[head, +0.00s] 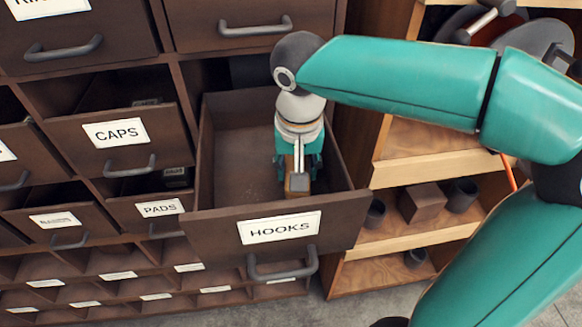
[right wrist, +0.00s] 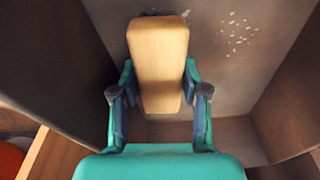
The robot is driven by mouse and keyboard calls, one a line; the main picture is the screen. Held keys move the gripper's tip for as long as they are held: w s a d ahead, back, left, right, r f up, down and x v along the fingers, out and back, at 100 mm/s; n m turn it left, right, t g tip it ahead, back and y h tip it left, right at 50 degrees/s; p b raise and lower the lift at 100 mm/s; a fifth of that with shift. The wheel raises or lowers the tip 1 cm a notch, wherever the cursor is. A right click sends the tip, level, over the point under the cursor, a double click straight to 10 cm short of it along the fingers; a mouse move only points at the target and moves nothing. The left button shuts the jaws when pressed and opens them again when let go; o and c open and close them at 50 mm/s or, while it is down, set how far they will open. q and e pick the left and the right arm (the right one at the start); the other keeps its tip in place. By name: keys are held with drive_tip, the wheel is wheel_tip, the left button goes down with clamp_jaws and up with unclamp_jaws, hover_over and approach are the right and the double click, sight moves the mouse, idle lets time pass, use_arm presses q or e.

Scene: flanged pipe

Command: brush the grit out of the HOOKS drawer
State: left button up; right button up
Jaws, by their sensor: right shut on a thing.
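The HOOKS drawer (head: 210,230) is pulled open, its label facing out. My right arm reaches down into it from the right. My right gripper (head: 298,170) is inside, near the drawer's right side. The grit cannot be made out in the head view. My left gripper is out of view.
Partly open CAPS (head: 75,137) and PADS (head: 125,212) drawers stand at the left. A wooden shelf (head: 400,240) at the right holds a brown block (head: 422,202) and dark cups (head: 462,195). The left part of the HOOKS drawer is clear of my arm.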

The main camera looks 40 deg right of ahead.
drive_tip(key=shift+w+a+f+p, duration=0.1)
drive_tip(key=shift+w+a, duration=0.3)
drive_tip(key=shift+a, duration=0.3)
drive_tip(key=shift+w+a+r+p, duration=0.1)
drive_tip(key=shift+w+a+p, duration=0.05)
drive_tip(key=shift+w+a, duration=0.4)
drive_tip(key=shift+w+a+f+p, duration=0.1)
drive_tip(key=shift+w+a, duration=0.2)
drive_tip(key=shift+a, duration=0.5)
drive_tip(key=shift+w+a+p, duration=0.3)
drive_tip(key=shift+w+a, duration=0.3)
drive_tip(key=shift+a, duration=0.3)
drive_tip(key=shift+w+a, duration=0.35)
drive_tip(key=shift+a, duration=0.25)
drive_tip(key=shift+w+a, duration=0.35)
drive_tip(key=shift+a, duration=0.25)
drive_tip(key=shift+s+d, duration=0.35)
drive_tip(key=shift+d, duration=0.25)
drive_tip(key=shift+s+d, duration=0.35)
drive_tip(key=shift+d, duration=0.2)
drive_tip(key=shift+s+d+b, duration=0.4)
drive_tip(key=shift+s+d, duration=0.2)
drive_tip(key=shift+d, duration=0.35)
wheel_tip(320, 180, up, 15)
drive_tip(key=p, duration=0.8)
